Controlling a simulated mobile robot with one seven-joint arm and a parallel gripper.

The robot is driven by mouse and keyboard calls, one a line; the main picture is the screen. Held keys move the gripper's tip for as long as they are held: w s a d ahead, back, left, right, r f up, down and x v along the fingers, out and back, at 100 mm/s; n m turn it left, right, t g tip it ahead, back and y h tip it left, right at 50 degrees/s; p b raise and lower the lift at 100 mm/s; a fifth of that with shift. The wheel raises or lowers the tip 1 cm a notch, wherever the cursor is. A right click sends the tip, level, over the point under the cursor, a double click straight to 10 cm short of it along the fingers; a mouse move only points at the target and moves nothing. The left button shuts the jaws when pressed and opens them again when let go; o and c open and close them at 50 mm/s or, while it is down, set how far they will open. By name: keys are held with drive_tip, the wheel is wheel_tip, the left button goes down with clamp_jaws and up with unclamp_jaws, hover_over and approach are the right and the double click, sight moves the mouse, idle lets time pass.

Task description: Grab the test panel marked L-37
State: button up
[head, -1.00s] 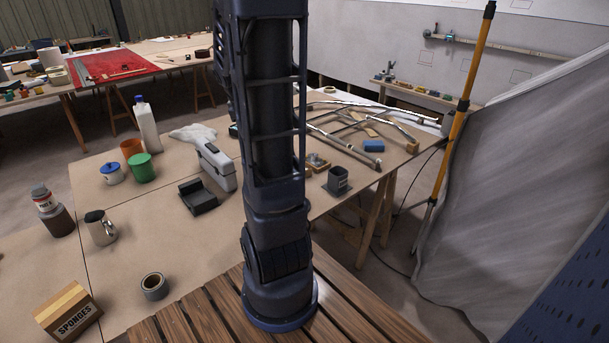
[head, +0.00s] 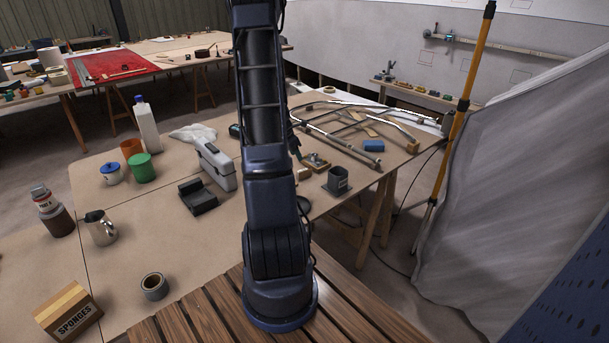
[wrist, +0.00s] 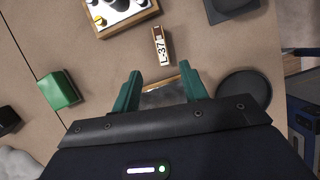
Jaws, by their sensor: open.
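A black round disc (wrist: 243,90) lies close right of the fingers, and a green block (wrist: 58,90) stands left. A wooden-edged tray (wrist: 128,27) is beyond.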

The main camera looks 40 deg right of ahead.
sight(304, 170)
drive_tip(key=shift+x, duration=5.7)
drive_tip(key=shift+s, duration=0.1)
clamp_jaws()
